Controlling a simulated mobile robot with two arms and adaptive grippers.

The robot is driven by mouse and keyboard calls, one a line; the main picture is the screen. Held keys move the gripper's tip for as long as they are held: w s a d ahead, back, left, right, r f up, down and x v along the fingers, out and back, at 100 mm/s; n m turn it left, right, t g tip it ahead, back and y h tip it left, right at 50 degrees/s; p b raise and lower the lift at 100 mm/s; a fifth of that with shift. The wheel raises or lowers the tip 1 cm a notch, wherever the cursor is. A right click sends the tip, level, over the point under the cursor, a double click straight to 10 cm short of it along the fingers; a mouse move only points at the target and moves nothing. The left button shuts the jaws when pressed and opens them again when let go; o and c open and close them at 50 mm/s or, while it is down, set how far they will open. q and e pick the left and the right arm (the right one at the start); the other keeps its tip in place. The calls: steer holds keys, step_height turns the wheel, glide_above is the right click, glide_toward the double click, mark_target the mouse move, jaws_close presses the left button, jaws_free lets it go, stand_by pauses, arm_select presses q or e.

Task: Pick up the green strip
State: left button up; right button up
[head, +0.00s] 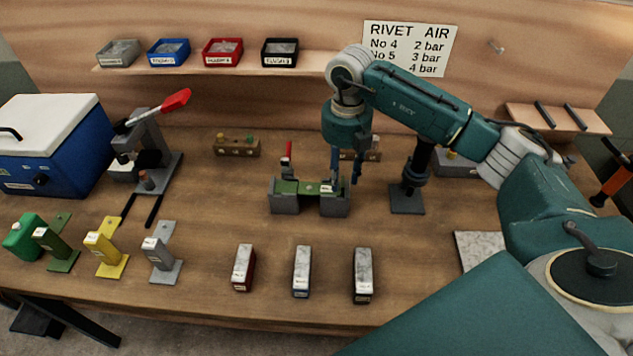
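A green strip (303,187) lies across two grey blocks (284,204) of a small fixture in the middle of the bench. A red-handled clamp (288,157) stands at its left end. My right gripper (345,172) points down at the strip's right end, with its two fingers apart. I see nothing held between them, and I cannot tell whether a fingertip touches the fixture. Another green piece (57,244) stands at the left, beside similar yellow (106,250) and grey (163,257) ones. My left gripper is not in view.
Three small blocks (302,271) stand along the front. A dark post (411,183) stands right of the fixture. A red-handled press (150,150) and blue box (58,147) stand at left. Several bins (222,52) sit on the back shelf.

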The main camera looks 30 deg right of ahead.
steer(key=shift+f, duration=0.8)
jaws_close()
steer(key=shift+r, duration=0.1)
steer(key=shift+w+r+b, duration=0.1)
steer(key=shift+r+b, duration=0.25)
steer(key=shift+r, duration=0.1)
step_height(320, 180, up, 2)
steer(key=shift+r+b, duration=0.1)
steer(key=shift+b, duration=0.65)
steer(key=s+a+b, duration=0.2)
steer(key=s+a, duration=0.2)
steer(key=s, duration=0.3)
steer(key=s+a+b, duration=0.3)
steer(key=s+a, duration=0.2)
steer(key=s, duration=0.3)
steer(key=shift+s+a+r, duration=0.15)
steer(key=shift+s+a, duration=0.1)
